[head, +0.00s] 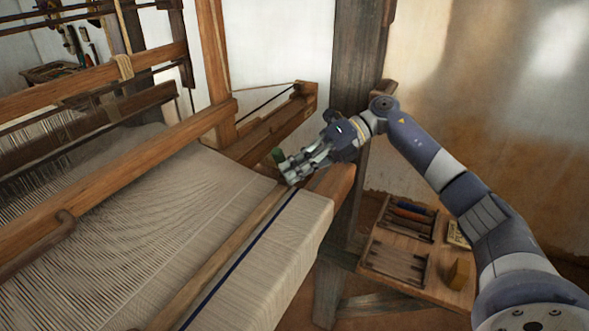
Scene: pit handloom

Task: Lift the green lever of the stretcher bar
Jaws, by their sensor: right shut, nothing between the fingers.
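The stretcher bar (219,260) is a long wooden strip lying across the pale woven cloth (275,247), beside a dark blue stripe. The green lever (278,155) shows as a small green piece near the far end of the bar, right at my right gripper. My right gripper (286,174) is shut and empty, with its fingertips low over the cloth edge by the bar's far end. The fingers partly hide that end of the bar, and I cannot tell whether they touch the lever. My left gripper is not in view.
The loom's wooden beam (110,193) crosses the warp threads at left. A wooden post (357,60) stands behind my right gripper. A wooden tray (377,238) with shuttles and tools sits low at right. The cloth in front is clear.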

